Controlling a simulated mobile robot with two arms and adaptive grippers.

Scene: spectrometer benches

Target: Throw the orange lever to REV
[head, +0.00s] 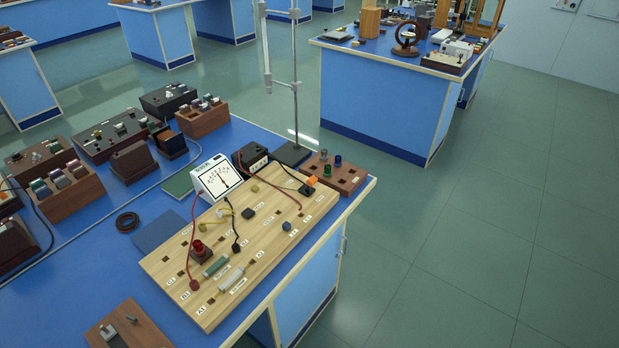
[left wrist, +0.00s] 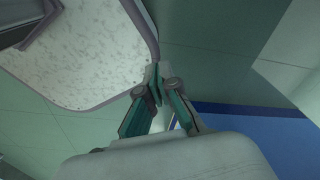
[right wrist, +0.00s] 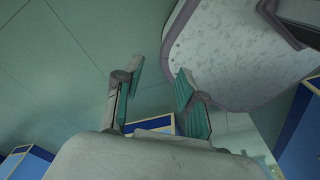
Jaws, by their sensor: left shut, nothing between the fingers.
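The orange lever (head: 312,181) is a small orange handle with a dark base, near the far right corner of the wooden circuit board (head: 262,279). Its lettering is too small to read, so I cannot tell which position it is in. Neither gripper shows in the head view. My left gripper (left wrist: 158,84) shows in the left wrist view with its fingertips together and nothing between them. My right gripper (right wrist: 159,80) shows in the right wrist view with its fingers apart and empty. No lever or board shows in either wrist view.
The board lies on a blue bench (head: 140,213) with a white meter (head: 217,176), a black box (head: 250,158) and a metal stand (head: 294,110). A red wire and a black wire cross the board. Open green floor (head: 480,230) lies to the right.

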